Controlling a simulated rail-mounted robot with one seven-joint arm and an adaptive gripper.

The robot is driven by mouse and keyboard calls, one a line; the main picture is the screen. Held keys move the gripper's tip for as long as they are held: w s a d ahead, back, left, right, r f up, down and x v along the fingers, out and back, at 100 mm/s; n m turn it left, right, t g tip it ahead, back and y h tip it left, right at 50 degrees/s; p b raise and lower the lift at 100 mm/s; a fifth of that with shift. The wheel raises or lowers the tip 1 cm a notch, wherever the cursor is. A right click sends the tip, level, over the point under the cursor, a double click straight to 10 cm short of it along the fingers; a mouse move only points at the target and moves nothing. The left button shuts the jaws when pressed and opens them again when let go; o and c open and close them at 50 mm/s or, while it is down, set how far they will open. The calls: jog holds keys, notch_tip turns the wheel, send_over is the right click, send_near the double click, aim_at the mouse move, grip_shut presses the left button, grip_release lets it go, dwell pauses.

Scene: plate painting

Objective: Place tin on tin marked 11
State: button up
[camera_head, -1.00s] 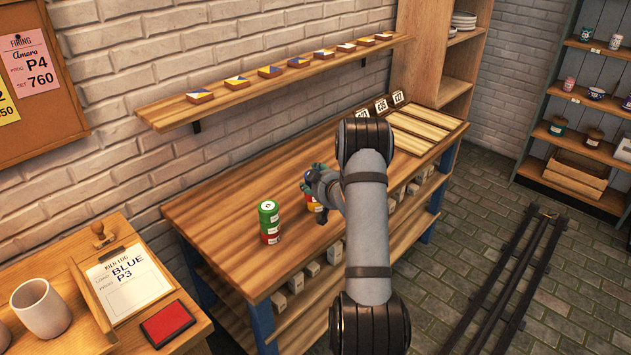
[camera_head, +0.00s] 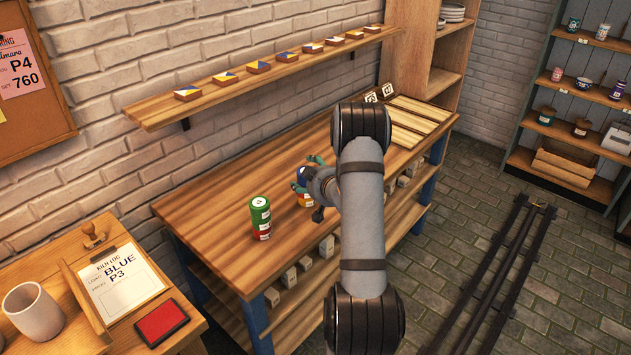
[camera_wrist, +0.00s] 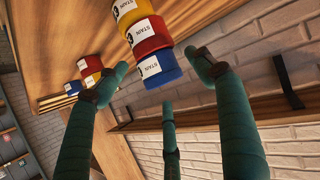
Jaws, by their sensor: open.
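In the head view a stack of tins (camera_head: 260,217), green above red, stands near the table's front left. Close to its right is another stack (camera_head: 305,199), partly hidden by my gripper (camera_head: 306,174). The wrist view shows a stack with a blue tin (camera_wrist: 158,69) at its end, then a red tin (camera_wrist: 148,36) and a yellow tin (camera_wrist: 130,10). My gripper's green fingers (camera_wrist: 165,85) are open and spread near the blue tin. The labels read STAIN; their numbers are not clear. More red, yellow and blue tins (camera_wrist: 90,68) show farther off in the wrist view.
A wall shelf (camera_head: 270,76) with several two-coloured tiles runs above the table (camera_head: 215,210). A side desk with a mug (camera_head: 34,310) stands at front left.

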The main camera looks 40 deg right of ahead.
jog(key=b+v, duration=0.1)
jog(key=v, duration=0.6)
jog(key=shift+a, duration=0.15)
jog(key=shift+f, duration=0.1)
